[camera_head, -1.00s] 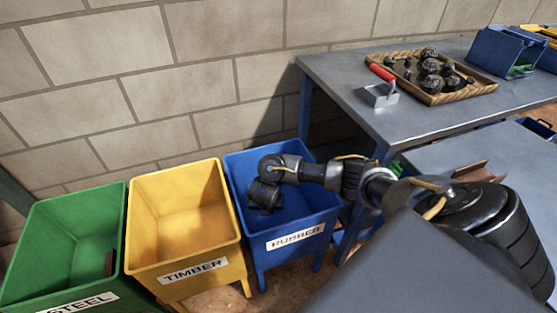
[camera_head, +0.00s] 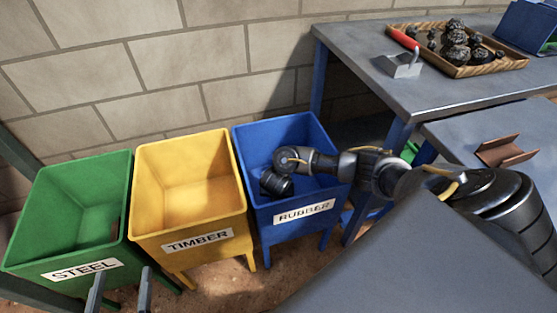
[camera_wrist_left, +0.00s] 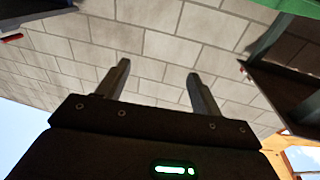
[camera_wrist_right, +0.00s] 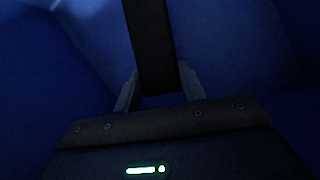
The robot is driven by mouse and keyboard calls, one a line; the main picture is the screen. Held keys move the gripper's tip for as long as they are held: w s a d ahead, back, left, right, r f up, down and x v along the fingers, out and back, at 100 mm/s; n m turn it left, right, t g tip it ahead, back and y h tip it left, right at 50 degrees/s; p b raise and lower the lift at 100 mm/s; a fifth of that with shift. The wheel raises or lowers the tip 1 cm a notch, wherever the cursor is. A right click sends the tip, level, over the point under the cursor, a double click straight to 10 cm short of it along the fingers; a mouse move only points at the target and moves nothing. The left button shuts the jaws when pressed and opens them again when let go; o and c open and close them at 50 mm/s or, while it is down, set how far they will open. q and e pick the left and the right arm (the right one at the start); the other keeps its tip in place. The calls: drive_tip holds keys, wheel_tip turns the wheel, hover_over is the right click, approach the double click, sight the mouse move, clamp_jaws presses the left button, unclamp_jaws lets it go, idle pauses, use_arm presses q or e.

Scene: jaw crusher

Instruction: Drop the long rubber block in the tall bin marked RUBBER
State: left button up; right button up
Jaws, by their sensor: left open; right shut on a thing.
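The blue bin (camera_head: 345,150) marked RUBBER stands at the right end of a row of three bins. My right arm reaches over its rim and the wrist is inside the bin; the fingers are hidden in the head view. In the right wrist view my right gripper (camera_wrist_right: 158,80) is shut on the long rubber block (camera_wrist_right: 150,40), a dark strip extending away between the fingers, with blue bin walls around it. The block's far end is out of frame. My left gripper (camera_head: 121,288) is open and empty, low in the head view in front of the green bin; its fingers also show in the left wrist view (camera_wrist_left: 158,80).
The yellow TIMBER bin (camera_head: 190,222) stands beside the blue one, the green STEEL bin (camera_head: 60,250) at left. Grey tables (camera_head: 375,75) at right hold a wooden tray (camera_head: 485,68) of dark rocks, a red-handled tool (camera_head: 404,62) and a brown channel piece (camera_head: 507,152). A block wall stands behind.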

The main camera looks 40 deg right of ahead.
use_arm(q)
drive_tip(key=shift+s+d+r+h, duration=0.1)
drive_tip(key=shift+d+r+h, duration=0.1)
drive_tip(key=shift+r+h, duration=0.15)
use_arm(e)
drive_tip(key=shift+f, duration=0.2)
drive_tip(key=shift+f+b, duration=0.55)
drive_tip(key=shift+f, duration=0.15)
wheel_tip(320, 180, down, 2)
drive_tip(key=shift+f+b, duration=0.15)
drive_tip(key=shift+b, duration=0.55)
use_arm(q)
drive_tip(key=r+t+h, duration=0.1)
drive_tip(key=r+t, duration=0.2)
drive_tip(key=s+r+t+h, duration=0.1)
drive_tip(key=r, duration=0.1)
drive_tip(key=shift+a+r+t+h, duration=0.2)
drive_tip(key=shift+a+t+h, duration=0.1)
drive_tip(key=shift+a+h, duration=0.05)
use_arm(e)
drive_tip(key=shift+f, duration=0.15)
drive_tip(key=o, duration=1.1)
drive_tip(key=shift+c, duration=0.2)
use_arm(q)
drive_tip(key=shift+s+a+r+t, duration=0.1)
drive_tip(key=shift+a+r+t, duration=0.05)
drive_tip(key=shift+t, duration=0.15)
